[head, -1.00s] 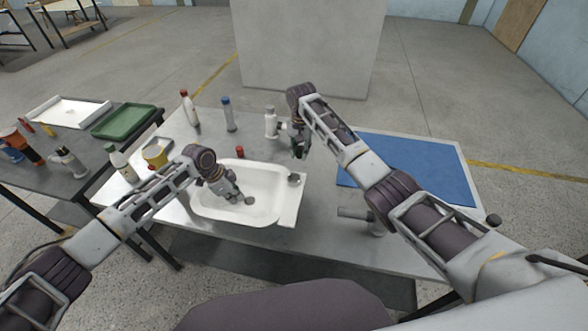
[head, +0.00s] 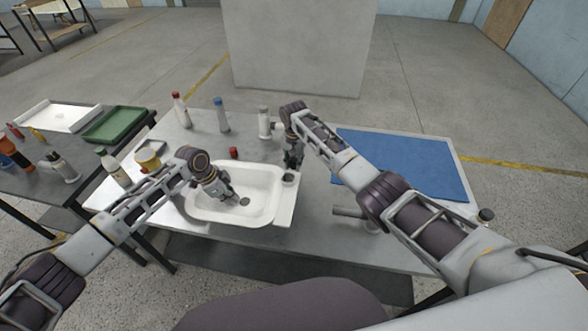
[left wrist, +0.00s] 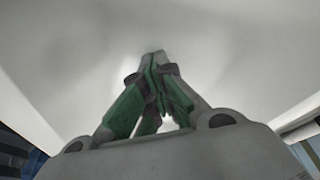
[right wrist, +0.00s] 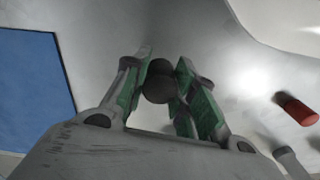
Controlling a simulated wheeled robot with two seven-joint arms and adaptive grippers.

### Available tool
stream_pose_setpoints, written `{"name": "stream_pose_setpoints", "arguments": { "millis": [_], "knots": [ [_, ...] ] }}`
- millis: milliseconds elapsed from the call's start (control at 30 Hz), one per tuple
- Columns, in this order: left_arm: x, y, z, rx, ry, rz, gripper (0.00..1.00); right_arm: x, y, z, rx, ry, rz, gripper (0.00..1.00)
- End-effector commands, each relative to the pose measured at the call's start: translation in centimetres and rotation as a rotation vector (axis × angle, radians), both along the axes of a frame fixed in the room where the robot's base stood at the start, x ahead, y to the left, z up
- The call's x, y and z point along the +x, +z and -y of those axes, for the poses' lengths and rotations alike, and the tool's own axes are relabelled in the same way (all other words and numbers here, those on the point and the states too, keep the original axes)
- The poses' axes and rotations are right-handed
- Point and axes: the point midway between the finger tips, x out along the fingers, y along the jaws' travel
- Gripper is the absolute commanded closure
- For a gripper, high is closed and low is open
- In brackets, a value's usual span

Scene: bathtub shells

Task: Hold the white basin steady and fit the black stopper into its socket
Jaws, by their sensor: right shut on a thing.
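The white basin (head: 268,212) lies on the metal table, with a flat ledge on its right side. A dark round socket (head: 244,201) shows in its floor. My left gripper (head: 231,197) reaches into the basin beside the socket; its fingertips (left wrist: 154,58) meet and hold nothing visible. The black stopper (head: 289,178) is at the basin's right ledge. My right gripper (head: 291,168) is shut on the stopper, which shows dark and round between the fingers in the right wrist view (right wrist: 160,82). I cannot tell whether the stopper still touches the ledge.
A red cap (head: 234,153) lies behind the basin, also in the right wrist view (right wrist: 296,109). Several bottles (head: 222,115) stand at the back. A blue mat (head: 400,163) covers the right. A grey fitting (head: 357,214) lies at front.

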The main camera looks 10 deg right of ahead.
Motion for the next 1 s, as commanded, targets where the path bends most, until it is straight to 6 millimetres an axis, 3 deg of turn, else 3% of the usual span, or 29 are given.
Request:
{"name": "stream_pose_setpoints", "arguments": {
  "millis": [167, 600, 1000],
  "knots": [
    [-0.2, -0.3, 0.0, 0.002, -0.001, -0.005, 1.00, 0.0, -0.2, 0.0, 0.000, 0.000, 0.000, 0.97],
    [-0.2, -0.3, 0.0, 0.002, 0.000, -0.004, 1.00, 0.0, -3.6, 0.0, -0.001, -0.001, -0.001, 0.97],
    [-0.2, -0.3, 0.0, 0.002, 0.000, -0.004, 1.00, 0.0, -3.8, 0.0, 0.000, -0.001, 0.000, 0.97]
  ]
}}
